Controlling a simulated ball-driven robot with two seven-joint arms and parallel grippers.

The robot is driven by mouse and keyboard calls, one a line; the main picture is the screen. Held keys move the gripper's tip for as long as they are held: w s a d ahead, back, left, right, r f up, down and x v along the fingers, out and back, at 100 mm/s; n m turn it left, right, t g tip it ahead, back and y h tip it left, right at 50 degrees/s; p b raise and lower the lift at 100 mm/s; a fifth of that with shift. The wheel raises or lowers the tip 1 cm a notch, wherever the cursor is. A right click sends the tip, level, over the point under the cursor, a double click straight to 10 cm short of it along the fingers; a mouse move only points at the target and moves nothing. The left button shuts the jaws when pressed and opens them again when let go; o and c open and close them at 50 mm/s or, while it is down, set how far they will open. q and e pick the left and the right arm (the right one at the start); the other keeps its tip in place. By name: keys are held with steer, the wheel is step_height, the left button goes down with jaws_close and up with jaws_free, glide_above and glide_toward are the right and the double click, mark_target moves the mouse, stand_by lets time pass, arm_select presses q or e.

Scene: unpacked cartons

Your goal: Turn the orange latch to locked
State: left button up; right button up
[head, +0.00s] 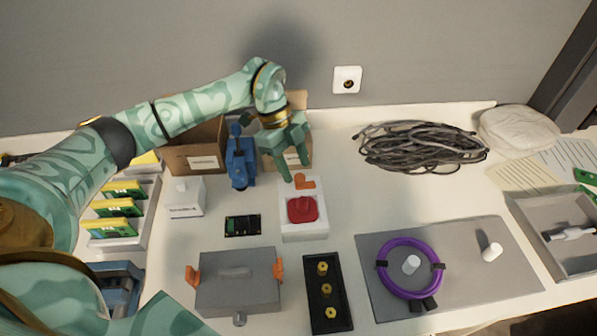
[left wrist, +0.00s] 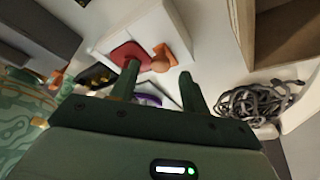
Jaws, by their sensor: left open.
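The orange latch (head: 306,182) sits at the back end of a white box (head: 304,231), just behind a red knob (head: 302,209). In the left wrist view the latch (left wrist: 164,57) appears between and beyond my fingertips, beside the red part (left wrist: 128,54). My left gripper (head: 296,171) is open and empty, with its fingers pointing down just behind the latch. A gap between fingers and latch, or contact, cannot be told clearly. My right gripper is not in view.
A blue device (head: 240,165) and open cartons (head: 193,150) stand left of and behind my gripper. A grey box (head: 238,290) with orange clips is in front. A cable coil (head: 420,147) lies at the back right. Bare table is right of the white box.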

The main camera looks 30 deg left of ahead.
arm_select(q)
steer(key=shift+x, duration=1.05)
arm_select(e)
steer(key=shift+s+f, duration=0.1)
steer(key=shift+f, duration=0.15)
arm_select(q)
steer(key=c, duration=1)
